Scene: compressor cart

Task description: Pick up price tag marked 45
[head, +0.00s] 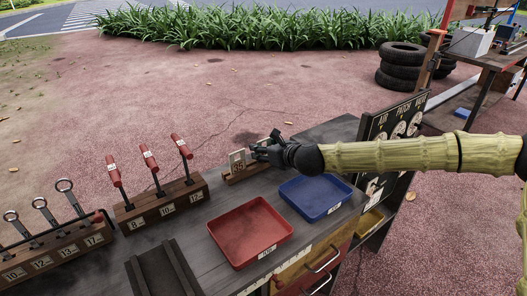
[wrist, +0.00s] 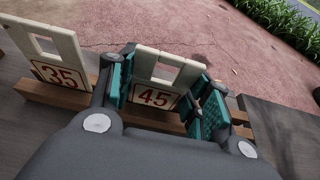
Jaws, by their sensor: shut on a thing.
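The price tag marked 45 (wrist: 154,97) is a cream plate with red digits and a square window near its top. It stands in a wooden rack (wrist: 70,104), between the teal-padded fingers of my gripper (wrist: 165,105) in the wrist view. My gripper is shut on this tag. A similar price tag marked 35 (wrist: 60,75) stands to its left in the same rack, apart from my fingers. In the head view my gripper (head: 262,152) is at the rack (head: 246,172) at the far edge of the cart top, and it hides most of the 45 tag.
A red tray (head: 250,232) and a blue tray (head: 315,197) lie on the dark cart top (head: 195,240). A block with red-handled tools (head: 160,202) and a wrench rack (head: 60,255) stand to the left. A dark price board (head: 385,130) stands at right.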

